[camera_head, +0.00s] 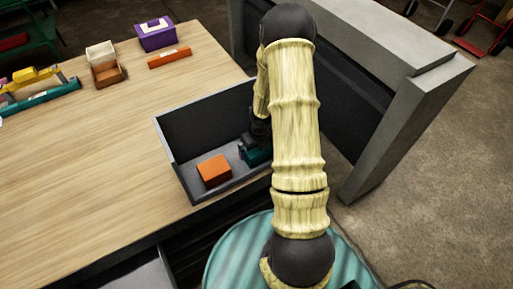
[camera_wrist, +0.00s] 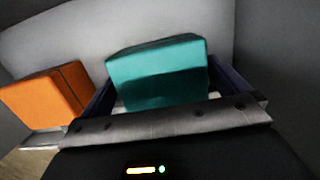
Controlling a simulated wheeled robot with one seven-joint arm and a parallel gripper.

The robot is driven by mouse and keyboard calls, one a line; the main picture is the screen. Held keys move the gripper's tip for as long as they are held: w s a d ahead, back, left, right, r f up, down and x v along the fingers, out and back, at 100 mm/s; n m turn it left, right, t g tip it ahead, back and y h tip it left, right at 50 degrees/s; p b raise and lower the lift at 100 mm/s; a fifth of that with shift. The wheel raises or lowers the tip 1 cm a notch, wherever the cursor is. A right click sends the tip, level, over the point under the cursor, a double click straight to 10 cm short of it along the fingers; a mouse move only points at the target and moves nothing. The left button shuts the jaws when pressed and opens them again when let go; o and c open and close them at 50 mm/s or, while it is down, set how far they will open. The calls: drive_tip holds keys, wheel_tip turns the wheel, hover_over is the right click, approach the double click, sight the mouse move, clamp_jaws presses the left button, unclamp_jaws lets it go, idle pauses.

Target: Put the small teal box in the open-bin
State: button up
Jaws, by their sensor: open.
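The small teal box (camera_head: 256,156) is inside the grey open-bin (camera_head: 190,188), in its right part as the head view shows it. My gripper (camera_head: 251,146) is down in the bin at the box, and my arm hides part of both. In the wrist view the teal box (camera_wrist: 158,75) sits between my two spread fingers. The fingers are open, with one on each side of the box; I cannot tell whether either touches it.
An orange box (camera_head: 214,170) lies in the bin left of the teal one. The bin is at the wooden table's (camera_head: 90,150) right end, near a grey panel (camera_head: 400,110). Purple, orange and brown boxes stand farther back. The table's middle is clear.

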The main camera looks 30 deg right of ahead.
wheel_tip(320, 180, up, 11)
drive_tip(key=s+p, duration=0.1)
drive_tip(key=p, duration=0.4)
drive_tip(key=shift+s, duration=0.35)
wheel_tip(320, 180, up, 11)
drive_tip(key=m+h, duration=0.1)
drive_tip(key=m, duration=1.8)
hover_over(258, 151)
drive_tip(key=s+a, duration=0.4)
drive_tip(key=a, duration=0.2)
drive_tip(key=s+a+r+m+y, duration=0.1)
drive_tip(key=s+a+r+m, duration=0.5)
drive_tip(key=m, duration=1.1)
drive_tip(key=shift+s+a+r+t, duration=0.2)
drive_tip(key=shift+a+r+t, duration=0.2)
drive_tip(key=shift+a, duration=0.1)
